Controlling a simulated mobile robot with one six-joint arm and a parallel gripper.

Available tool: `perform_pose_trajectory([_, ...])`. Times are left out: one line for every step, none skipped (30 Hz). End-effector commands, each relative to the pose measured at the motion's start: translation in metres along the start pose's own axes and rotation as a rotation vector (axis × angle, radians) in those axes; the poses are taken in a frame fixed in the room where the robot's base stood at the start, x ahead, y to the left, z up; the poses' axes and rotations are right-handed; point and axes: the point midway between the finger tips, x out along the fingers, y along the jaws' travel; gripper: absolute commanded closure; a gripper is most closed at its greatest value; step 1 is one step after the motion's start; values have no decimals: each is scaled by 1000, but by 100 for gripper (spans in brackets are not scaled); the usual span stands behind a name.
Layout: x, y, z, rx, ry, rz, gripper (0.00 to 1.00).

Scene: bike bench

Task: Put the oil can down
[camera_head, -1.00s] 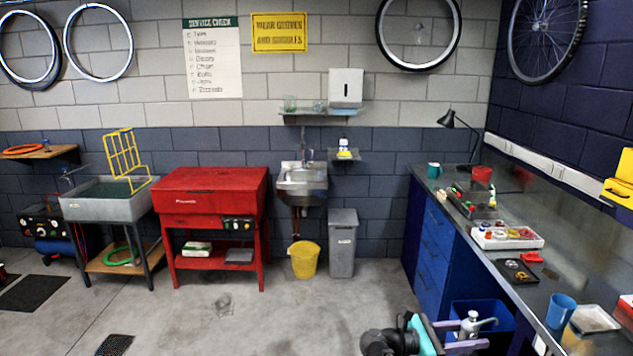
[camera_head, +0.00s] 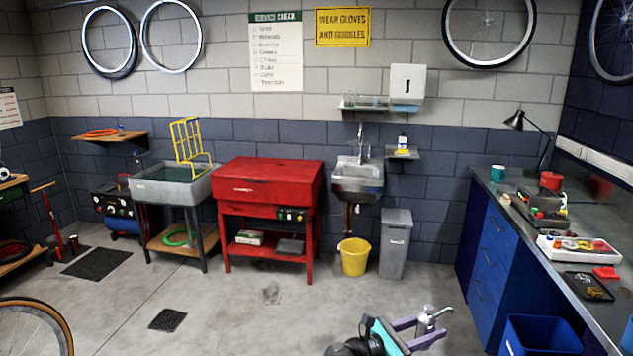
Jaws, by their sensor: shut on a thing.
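My gripper (camera_head: 431,327) is at the bottom of the head view, right of centre, with its two purple fingers pointing right. It is shut on the silver oil can (camera_head: 425,321), which has a spout pointing up and to the right. The can looks roughly upright and is held in front of the concrete floor, clear of the workbench. Its lower part is hidden behind the near finger.
The workbench (camera_head: 597,312) runs along the right, holding a white parts tray (camera_head: 552,250), a black tray and a teal mug. A blue bin (camera_head: 540,340) stands by it. A red parts washer (camera_head: 265,190), sink and yellow bucket (camera_head: 353,258) line the back wall. The middle floor is open.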

Motion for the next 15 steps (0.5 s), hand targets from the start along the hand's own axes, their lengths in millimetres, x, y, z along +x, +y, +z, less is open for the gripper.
perform_pose_trajectory([-11,8,-3,1,-2,28,99])
perform_pose_trajectory([-18,13,-4,1,-2,45,99])
perform_pose_trajectory([-26,19,-6,1,-1,66,99])
perform_pose_trajectory([-32,23,-7,1,-1,81,99])
perform_pose_trajectory([-38,28,-8,1,-1,97,99])
perform_pose_trajectory([-46,33,-9,1,-1,117,99])
perform_pose_trajectory([-52,37,-10,1,-1,132,99])
perform_pose_trajectory([-58,40,-11,1,-1,147,99])
perform_pose_trajectory([-64,45,-12,1,-1,166,99])
perform_pose_trajectory([-70,49,-13,1,-1,181,99])
perform_pose_trajectory([-74,52,-13,1,-1,194,99])
perform_pose_trajectory([-80,56,-14,1,-1,211,99])
perform_pose_trajectory([-84,60,-14,1,-1,225,99])
perform_pose_trajectory([-89,64,-15,0,-1,242,99])
perform_pose_trajectory([-89,68,-14,0,-1,258,99])
